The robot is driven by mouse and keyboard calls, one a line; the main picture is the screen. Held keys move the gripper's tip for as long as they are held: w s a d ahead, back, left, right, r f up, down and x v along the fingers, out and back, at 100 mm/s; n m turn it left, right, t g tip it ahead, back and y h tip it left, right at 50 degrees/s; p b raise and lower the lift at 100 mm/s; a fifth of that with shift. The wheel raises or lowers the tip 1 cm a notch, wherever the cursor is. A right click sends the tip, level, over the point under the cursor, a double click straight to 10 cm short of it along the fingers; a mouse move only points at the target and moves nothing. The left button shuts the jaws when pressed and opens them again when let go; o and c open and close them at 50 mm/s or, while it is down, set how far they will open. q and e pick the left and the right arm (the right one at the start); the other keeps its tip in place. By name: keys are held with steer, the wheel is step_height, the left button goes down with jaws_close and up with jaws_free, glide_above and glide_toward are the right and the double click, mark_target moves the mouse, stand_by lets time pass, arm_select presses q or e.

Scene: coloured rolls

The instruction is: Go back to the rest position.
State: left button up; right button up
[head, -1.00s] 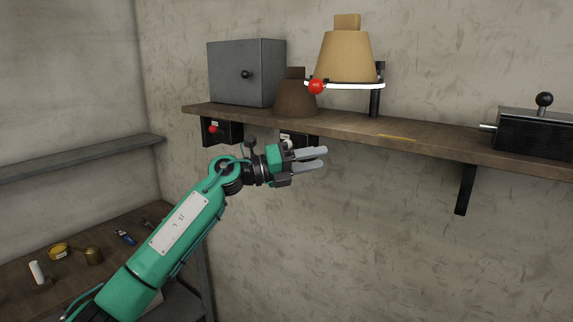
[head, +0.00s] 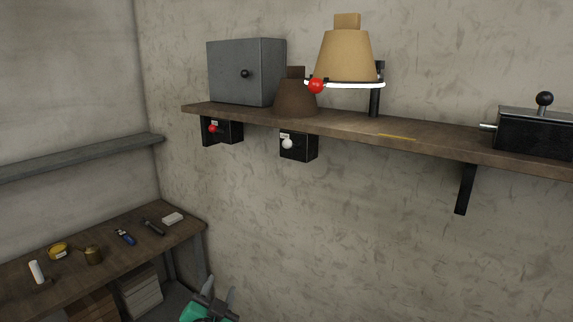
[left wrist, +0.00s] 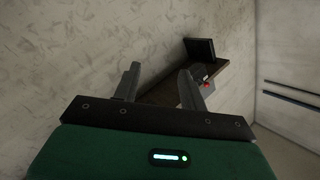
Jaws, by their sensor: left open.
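My left gripper (head: 221,291) is at the bottom edge of the head view, low in front of the wall and right of the workbench. Only its grey fingers and part of its green body show there. In the left wrist view its two fingers (left wrist: 158,88) stand apart with nothing between them. It is well below the wall shelf (head: 350,127) and touches nothing that I can see. My right gripper is not in any view.
On the shelf are a grey box (head: 246,72), a brown cone-shaped piece (head: 296,98), a tan one (head: 343,56) on a lit ring and a black lever box (head: 535,132). Two small knob boxes (head: 299,145) hang beneath. A workbench (head: 100,270) with small tools is lower left.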

arm_select(q)
steer(key=s+a+f+n+g+y, duration=0.1)
steer(key=s+a+f+n+g, duration=0.2)
steer(key=s+f, duration=0.45)
steer(key=s+a+f+n+g+y, duration=0.1)
steer(key=s+a+f+g, duration=0.25)
steer(key=s+f, duration=0.35)
steer(key=s+f+n+g+h, duration=0.1)
steer(key=s+f+g, duration=0.25)
steer(key=s, duration=0.75)
steer(key=s+f+g, duration=0.2)
steer(key=s+g, duration=0.2)
steer(key=s, duration=0.6)
step_height(320, 180, down, 34)
steer(key=s+g+b, duration=0.2)
steer(key=b, duration=0.1)
steer(key=s+a+f+b, duration=0.1)
steer(key=s+a+f, duration=0.1)
steer(key=s+f, duration=0.7)
steer(key=s+a+f+g+b, duration=0.1)
steer(key=s+a+f, duration=0.1)
steer(key=s+f, duration=0.7)
step_height(320, 180, down, 3)
steer(key=shift+s+f, duration=0.15)
steer(key=shift+f, duration=0.05)
